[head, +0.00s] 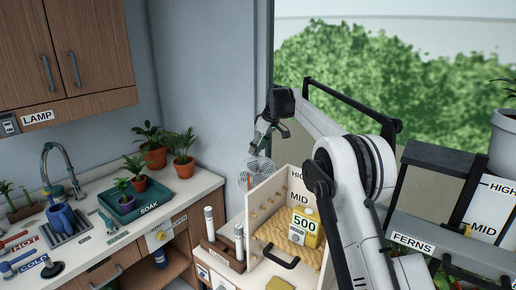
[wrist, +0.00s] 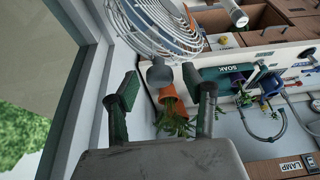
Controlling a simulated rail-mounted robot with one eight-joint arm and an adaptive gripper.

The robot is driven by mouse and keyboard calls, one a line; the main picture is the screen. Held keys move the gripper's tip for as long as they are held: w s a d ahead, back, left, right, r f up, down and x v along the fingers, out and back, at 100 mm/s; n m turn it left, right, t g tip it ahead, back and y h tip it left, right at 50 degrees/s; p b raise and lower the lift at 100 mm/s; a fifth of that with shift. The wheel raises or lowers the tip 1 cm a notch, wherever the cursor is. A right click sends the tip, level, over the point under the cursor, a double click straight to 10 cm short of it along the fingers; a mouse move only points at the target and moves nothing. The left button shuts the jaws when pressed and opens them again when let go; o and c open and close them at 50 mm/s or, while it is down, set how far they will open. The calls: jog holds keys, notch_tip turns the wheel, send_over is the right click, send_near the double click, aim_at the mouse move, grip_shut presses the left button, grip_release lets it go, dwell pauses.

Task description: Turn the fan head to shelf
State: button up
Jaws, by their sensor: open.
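The fan shows in the head view as a pale round wire cage (head: 258,168) at the back, behind a white board. In the wrist view its wire cage (wrist: 160,28) fills the top middle, just beyond my fingertips. My gripper (head: 266,143) hangs above the fan cage in the head view. In the wrist view my gripper (wrist: 160,82) is open, with a grey rounded piece (wrist: 160,72) showing between the fingertips; I cannot tell whether they touch it. The shelf labelled FERNS (head: 440,240) stands at the right. The fan's base is hidden.
A teal SOAK tray (head: 135,205) with potted plants is on the left counter beside a sink. The window is behind my arm.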

jog(key=v, duration=1.2)
jog(key=s+d+r+m+t+h+b, duration=0.1)
jog(key=s+d+m+b, duration=0.3)
jog(key=s, duration=1)
jog(key=s+d+m+t+h+b, duration=0.15)
jog(key=s+d, duration=0.45)
jog(key=s, duration=0.8)
jog(key=s+d+f+m+t+b, duration=0.1)
jog(key=s+d+f+m+b, duration=0.1)
jog(key=s+f, duration=0.9)
jog(key=s+d+f+m+t+h+b, duration=0.1)
jog(key=s+d+f+m+b, duration=0.2)
jog(key=s+f, duration=0.9)
jog(key=s, duration=0.5)
jog(key=shift+s+d+b, duration=0.2)
jog(key=shift+s+b, duration=0.15)
jog(key=shift+b, duration=0.05)
